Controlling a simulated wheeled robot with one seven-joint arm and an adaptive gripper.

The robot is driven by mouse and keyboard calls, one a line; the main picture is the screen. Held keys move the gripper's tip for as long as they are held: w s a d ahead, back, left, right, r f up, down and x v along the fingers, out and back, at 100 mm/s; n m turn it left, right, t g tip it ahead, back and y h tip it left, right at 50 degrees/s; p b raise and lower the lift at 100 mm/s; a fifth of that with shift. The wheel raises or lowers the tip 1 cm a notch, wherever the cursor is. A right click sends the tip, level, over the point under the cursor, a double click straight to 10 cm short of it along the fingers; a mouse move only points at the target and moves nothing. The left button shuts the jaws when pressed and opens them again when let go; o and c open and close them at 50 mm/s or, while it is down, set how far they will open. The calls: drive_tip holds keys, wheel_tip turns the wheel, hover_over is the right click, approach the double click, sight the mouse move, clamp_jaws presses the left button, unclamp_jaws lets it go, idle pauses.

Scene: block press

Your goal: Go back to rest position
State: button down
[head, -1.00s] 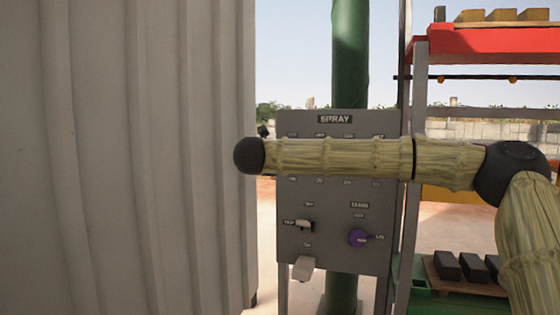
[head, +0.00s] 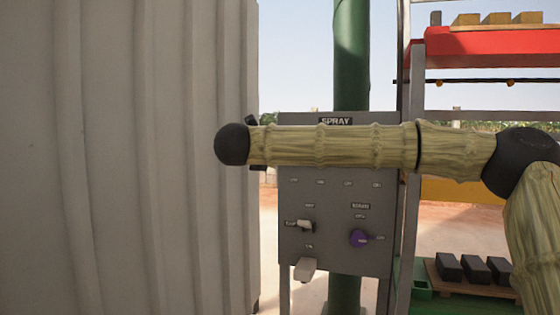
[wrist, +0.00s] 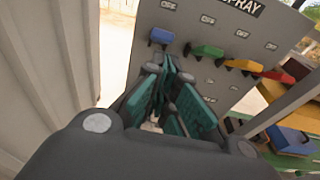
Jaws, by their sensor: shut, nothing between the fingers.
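My gripper (wrist: 168,75) shows in the wrist view with its teal-padded fingers together and nothing between them. It points toward the grey spray panel (wrist: 225,45), and its tips appear just below the row of levers. That row has a blue lever (wrist: 161,36), a green lever (wrist: 206,51), a yellow lever (wrist: 243,65) and a red lever (wrist: 279,76). In the head view my arm crosses in front of the spray panel (head: 335,250) and hides its lever row. The purple knob (head: 360,238) and a white switch (head: 300,225) show below the arm.
A ribbed pale wall (head: 130,160) stands close on the left. A green post (head: 350,60) rises behind the panel. On the right is a rack with a red beam (head: 490,48) and dark blocks (head: 474,268) on a pallet.

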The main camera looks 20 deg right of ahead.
drive_tip(key=shift+s+a, duration=0.1)
drive_tip(key=shift+a, duration=0.15)
